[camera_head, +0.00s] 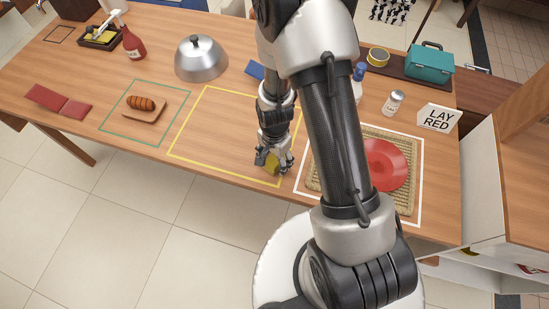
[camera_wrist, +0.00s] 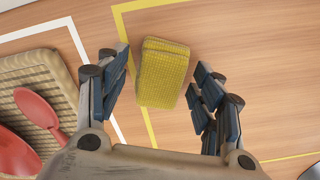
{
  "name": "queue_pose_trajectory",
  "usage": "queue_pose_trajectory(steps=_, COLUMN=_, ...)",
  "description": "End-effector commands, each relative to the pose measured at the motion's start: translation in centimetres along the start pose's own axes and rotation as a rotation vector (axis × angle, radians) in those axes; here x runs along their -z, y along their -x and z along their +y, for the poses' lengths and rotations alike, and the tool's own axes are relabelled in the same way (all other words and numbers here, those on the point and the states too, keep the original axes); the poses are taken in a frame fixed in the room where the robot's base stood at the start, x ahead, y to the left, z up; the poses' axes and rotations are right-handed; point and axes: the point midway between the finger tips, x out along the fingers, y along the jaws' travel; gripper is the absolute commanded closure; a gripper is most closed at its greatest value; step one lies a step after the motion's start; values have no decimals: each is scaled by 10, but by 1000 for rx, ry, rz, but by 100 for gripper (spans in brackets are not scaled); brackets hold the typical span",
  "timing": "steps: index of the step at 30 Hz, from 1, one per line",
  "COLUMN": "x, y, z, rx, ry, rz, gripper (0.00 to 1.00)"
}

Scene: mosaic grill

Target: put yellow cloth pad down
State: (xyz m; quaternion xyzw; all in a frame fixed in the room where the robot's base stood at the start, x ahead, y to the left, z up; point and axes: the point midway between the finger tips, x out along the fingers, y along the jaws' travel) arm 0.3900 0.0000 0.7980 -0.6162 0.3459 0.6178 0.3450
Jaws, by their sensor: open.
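The yellow cloth pad (camera_wrist: 163,74) lies on the wooden table, inside the corner of a yellow outline in the wrist view. In the head view a small part of the pad (camera_head: 272,163) shows below my fingers, near the outline's lower right corner. My gripper (camera_wrist: 163,95) is open, with its fingers on either side of the pad and a visible gap at each side. In the head view my gripper (camera_head: 272,160) points down over the table. My fingers and arm hide part of the pad there.
Right of my gripper, a woven mat (camera_head: 314,178) with a red plate (camera_head: 388,165) lies inside a white outline. A metal dome (camera_head: 201,60) stands behind. The yellow outline's left part is clear.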

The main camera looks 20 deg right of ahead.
Motion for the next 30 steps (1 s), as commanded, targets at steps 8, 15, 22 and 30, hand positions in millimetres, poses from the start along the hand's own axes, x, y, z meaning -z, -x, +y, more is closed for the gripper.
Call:
queue_pose_trajectory(steps=8, x=0, y=2, z=0, rx=0, ry=0, rz=0, gripper=39)
queue_pose_trajectory(steps=15, x=0, y=40, z=-1, rx=3, ry=0, rz=2, gripper=39)
queue_pose_trajectory(steps=22, x=0, y=91, z=-1, rx=3, ry=0, rz=2, gripper=39)
queue_pose_trajectory(steps=30, x=0, y=122, z=0, rx=1, ry=1, rz=1, gripper=39)
